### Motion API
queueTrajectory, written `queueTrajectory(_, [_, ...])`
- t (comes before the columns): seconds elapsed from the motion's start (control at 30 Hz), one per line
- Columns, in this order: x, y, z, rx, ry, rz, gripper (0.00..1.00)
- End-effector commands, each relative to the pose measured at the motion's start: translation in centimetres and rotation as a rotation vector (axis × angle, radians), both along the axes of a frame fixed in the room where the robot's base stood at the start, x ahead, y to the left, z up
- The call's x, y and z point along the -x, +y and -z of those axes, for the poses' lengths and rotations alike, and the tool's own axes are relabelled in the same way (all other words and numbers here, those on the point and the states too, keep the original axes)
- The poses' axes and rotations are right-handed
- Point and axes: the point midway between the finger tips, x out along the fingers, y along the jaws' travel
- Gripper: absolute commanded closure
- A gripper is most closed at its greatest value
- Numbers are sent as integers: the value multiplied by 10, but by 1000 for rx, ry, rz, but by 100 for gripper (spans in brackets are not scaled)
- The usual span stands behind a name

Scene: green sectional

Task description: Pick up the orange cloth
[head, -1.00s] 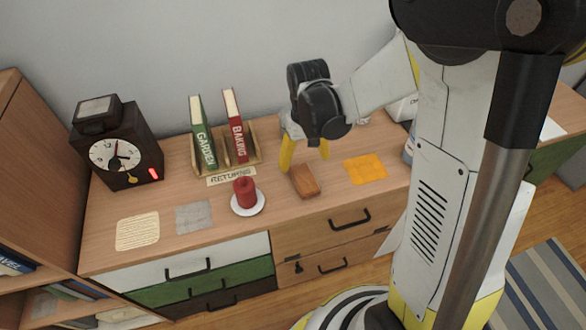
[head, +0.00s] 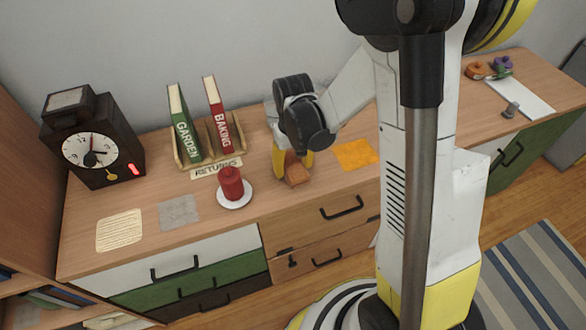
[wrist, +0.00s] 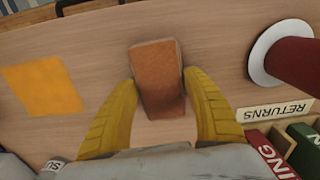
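The orange cloth (head: 355,154) lies flat on the wooden cabinet top, to the right of my gripper. In the wrist view the orange cloth (wrist: 42,87) is at the left, apart from the fingers. My gripper (head: 293,168) is low over the cabinet top, with its yellow fingers on either side of a brown block (head: 298,174). In the wrist view the fingertips of my gripper (wrist: 160,78) straddle the brown block (wrist: 156,62). The left tip is close against its edge and a small gap shows at the right; firm contact cannot be told.
A red candle on a white plate (head: 234,202) stands left of the block. Behind it are the returns rack (head: 203,150) with two books and a dark clock (head: 92,150). A grey square (head: 179,213) and cream sheet (head: 119,231) lie at the left front.

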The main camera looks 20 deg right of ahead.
Motion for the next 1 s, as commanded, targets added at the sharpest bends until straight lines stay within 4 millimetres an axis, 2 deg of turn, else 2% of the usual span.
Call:
queueTrajectory(0.03, [0, 0, 0, 0, 0, 0, 61])
queueTrajectory(0.07, [0, 0, 0, 0, 0, 0, 68])
queueTrajectory(0.47, [0, 0, -6, 0, 0, 0, 69])
queueTrajectory(0.57, [0, 0, -16, 0, 0, 0, 69])
queueTrajectory(0.73, [0, 0, -46, 0, 0, 0, 69])
queueTrajectory(1.0, [10, -63, -82, 0, 0, 7, 69])
